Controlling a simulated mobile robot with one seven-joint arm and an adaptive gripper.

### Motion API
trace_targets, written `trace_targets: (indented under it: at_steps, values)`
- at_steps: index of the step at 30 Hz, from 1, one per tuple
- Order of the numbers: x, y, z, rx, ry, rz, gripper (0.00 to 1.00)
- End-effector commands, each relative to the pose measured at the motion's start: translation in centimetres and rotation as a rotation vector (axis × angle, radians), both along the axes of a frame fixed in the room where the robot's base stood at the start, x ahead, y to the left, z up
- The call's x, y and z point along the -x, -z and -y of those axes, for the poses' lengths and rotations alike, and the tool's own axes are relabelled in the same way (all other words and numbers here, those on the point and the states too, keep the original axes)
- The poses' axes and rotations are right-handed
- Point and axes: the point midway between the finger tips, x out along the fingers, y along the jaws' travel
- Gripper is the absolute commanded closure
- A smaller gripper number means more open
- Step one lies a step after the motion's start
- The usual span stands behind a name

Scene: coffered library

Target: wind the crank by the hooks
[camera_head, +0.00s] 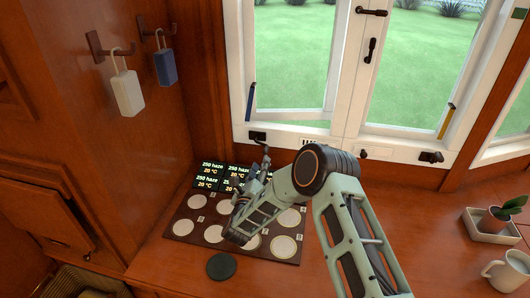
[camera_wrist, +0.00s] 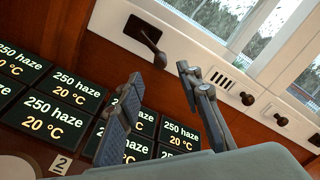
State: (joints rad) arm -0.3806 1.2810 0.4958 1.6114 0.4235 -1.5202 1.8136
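The crank by the hooks (camera_head: 257,136) is a small dark handle on the white window sill, at the left window. In the wrist view the crank (camera_wrist: 150,42) is a dark plate with an arm ending in a knob, just beyond my fingertips. My gripper (camera_head: 262,160) is just below the crank in the head view. In the wrist view my gripper (camera_wrist: 160,73) has its two fingers apart with nothing between them; the crank's knob looks close to the gap, but I cannot tell whether they touch. Two wall hooks (camera_head: 97,47) (camera_head: 145,32) hold a white and a blue block.
A dark panel of round pads (camera_head: 213,234) and lit displays (camera_head: 209,174) lies under my arm. A dark round coaster (camera_head: 221,266) is in front. Another crank (camera_head: 431,157) is on the right sill. A potted plant (camera_head: 501,216) and mug (camera_head: 507,270) stand at far right.

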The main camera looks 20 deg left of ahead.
Motion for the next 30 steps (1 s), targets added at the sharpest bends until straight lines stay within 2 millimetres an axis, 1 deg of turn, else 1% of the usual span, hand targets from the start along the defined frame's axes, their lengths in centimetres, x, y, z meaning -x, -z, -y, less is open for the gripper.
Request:
trace_targets:
  at_steps: [1,6,9,13,19,28,30]
  values:
    - [-1.0,0.0,0.1,0.000,0.003,0.004,0.67]
    - [-4.3,0.1,-0.1,0.000,0.001,0.004,0.67]
    - [-6.0,0.1,-0.3,0.001,0.001,0.004,0.67]
    - [-7.7,0.1,-0.4,0.001,0.000,0.003,0.67]
    - [-9.0,0.0,-0.5,0.002,-0.001,0.002,0.67]
    - [-9.1,-0.1,-0.5,0.002,-0.001,0.002,0.67]
    - [-9.1,-0.1,-0.5,0.002,-0.001,0.002,0.75]
